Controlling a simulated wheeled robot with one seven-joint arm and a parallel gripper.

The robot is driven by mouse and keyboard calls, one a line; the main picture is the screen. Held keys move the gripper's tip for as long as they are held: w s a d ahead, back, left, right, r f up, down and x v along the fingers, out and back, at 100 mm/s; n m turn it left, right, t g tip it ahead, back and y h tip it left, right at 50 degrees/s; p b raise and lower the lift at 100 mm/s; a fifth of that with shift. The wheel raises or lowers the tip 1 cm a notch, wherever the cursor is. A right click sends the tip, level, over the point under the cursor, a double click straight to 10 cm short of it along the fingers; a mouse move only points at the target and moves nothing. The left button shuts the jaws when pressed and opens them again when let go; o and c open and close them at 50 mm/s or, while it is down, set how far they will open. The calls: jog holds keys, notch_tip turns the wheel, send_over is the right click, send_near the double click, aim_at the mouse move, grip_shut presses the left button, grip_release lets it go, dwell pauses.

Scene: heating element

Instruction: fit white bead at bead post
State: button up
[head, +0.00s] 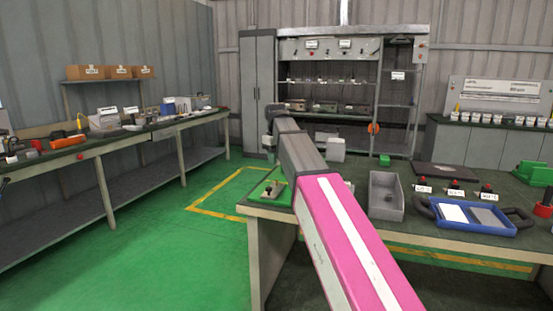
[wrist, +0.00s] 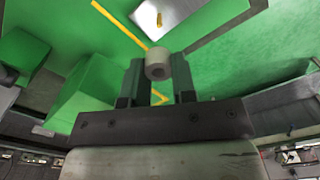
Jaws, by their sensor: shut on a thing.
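The white bead (wrist: 158,64) is a short pale cylinder with a dark hole. In the wrist view it sits between the fingertips of my gripper (wrist: 157,72), which is shut on it. A small brass-coloured pin (wrist: 159,19), seemingly the bead post, stands on a grey plate (wrist: 190,14) beyond the bead at the top of the wrist view. The bead is apart from the pin in the picture; its height above it I cannot tell. In the head view my fingers and the bead cannot be made out near my arm.
A green block (wrist: 88,98) lies left of my fingers in the wrist view. In the head view a small green fixture (head: 284,196) is at the bench's left corner. A grey bin (head: 385,205) and a blue tray (head: 477,229) stand to its right.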

send_over(276, 185)
jog(key=shift+w+f, duration=0.2)
jog(key=shift+f, duration=1.25)
jog(key=shift+w+f, duration=0.15)
jog(key=shift+f, duration=1.3)
jog(key=shift+f, duration=1.55)
jog(key=o, duration=1)
jog(key=shift+r, duration=0.1)
notch_tip(276, 185, up, 11)
jog(key=shift+f, duration=0.15)
